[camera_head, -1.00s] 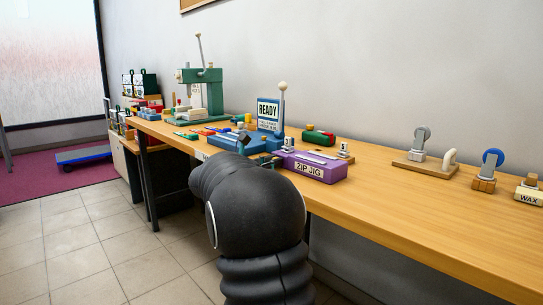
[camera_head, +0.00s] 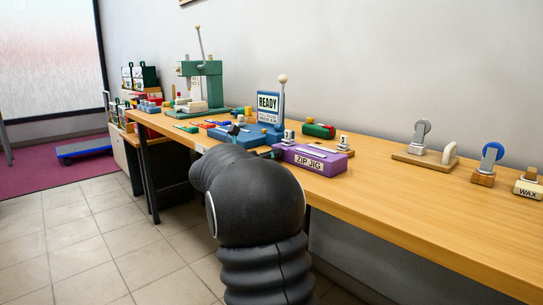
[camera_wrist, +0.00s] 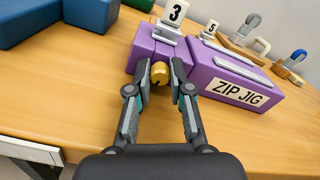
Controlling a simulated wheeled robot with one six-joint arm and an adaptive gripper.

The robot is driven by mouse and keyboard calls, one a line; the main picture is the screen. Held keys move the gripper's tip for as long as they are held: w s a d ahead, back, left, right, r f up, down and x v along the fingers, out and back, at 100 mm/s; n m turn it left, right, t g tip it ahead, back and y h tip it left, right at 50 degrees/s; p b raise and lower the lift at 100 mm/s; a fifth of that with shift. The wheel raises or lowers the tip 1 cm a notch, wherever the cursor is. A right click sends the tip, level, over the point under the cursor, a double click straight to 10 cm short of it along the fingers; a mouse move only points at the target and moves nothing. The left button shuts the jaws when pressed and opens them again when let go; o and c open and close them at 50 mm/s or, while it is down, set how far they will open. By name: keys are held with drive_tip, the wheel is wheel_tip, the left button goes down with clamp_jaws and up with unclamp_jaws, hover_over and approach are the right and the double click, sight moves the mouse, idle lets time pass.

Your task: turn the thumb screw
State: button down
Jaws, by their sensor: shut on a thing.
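The thumb screw (camera_wrist: 159,72), a round brass-yellow knob, sits at the front of the purple zip jig (camera_wrist: 236,73), below the block marked 3 (camera_wrist: 174,13). My gripper (camera_wrist: 161,79) has one finger on each side of the knob and is shut on it. The jig is labelled ZIP JIG and also shows in the head view (camera_head: 324,167), on the wooden bench. There my black arm hides most of the gripper and the screw.
A blue fixture (camera_head: 232,134) with a READY sign (camera_head: 268,106) is left of the jig. A hook stand (camera_head: 421,158) and a WAX block (camera_head: 528,189) are to the right. Bare bench (camera_head: 400,200) lies between.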

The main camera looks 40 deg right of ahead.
drive_tip(key=c, duration=1.3)
unclamp_jaws()
drive_tip(key=a, duration=0.8)
drive_tip(key=s+a, duration=0.1)
drive_tip(key=a, duration=0.3)
